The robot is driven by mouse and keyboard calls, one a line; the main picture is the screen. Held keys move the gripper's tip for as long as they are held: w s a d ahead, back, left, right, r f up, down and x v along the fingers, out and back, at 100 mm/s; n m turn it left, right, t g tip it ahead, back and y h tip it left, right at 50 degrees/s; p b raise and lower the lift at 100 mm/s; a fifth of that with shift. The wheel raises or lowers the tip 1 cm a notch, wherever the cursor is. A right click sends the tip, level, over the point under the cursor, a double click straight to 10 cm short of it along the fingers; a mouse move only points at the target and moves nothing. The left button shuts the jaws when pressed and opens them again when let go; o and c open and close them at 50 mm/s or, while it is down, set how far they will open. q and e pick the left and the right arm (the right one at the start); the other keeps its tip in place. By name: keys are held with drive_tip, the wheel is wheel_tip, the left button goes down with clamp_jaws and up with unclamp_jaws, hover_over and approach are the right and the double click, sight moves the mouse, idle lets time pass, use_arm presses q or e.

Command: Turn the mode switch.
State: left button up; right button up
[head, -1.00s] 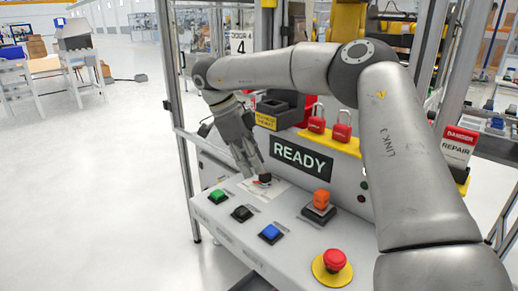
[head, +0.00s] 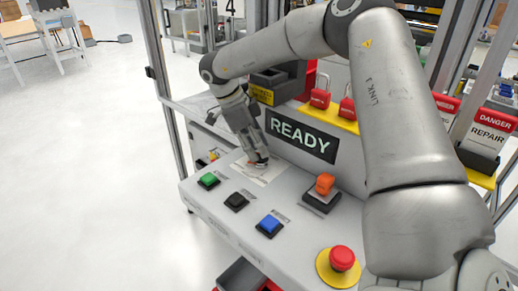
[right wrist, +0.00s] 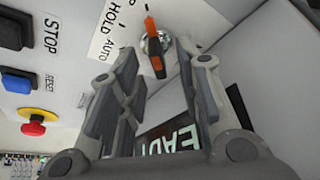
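The mode switch (right wrist: 155,53) is an orange and black lever on a round silver base, beside a white label reading HOLD and AUTO. My right gripper (right wrist: 164,60) is open in the right wrist view, with one finger on each side of the lever's near end. I cannot tell whether either finger touches it. In the head view my right gripper (head: 257,161) points down at the white label plate (head: 262,174) on the panel and mostly hides the switch. My left gripper is not in view.
The panel carries a green button (head: 208,180), a black button (head: 236,201), a blue button (head: 269,225), an orange switch (head: 324,184) and a red emergency stop (head: 342,258). A READY display (head: 301,138) stands behind. Red padlocks (head: 320,97) hang above it.

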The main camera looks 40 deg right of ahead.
drive_tip(key=shift+x, duration=0.8)
drive_tip(key=shift+s+f, duration=0.1)
clamp_jaws()
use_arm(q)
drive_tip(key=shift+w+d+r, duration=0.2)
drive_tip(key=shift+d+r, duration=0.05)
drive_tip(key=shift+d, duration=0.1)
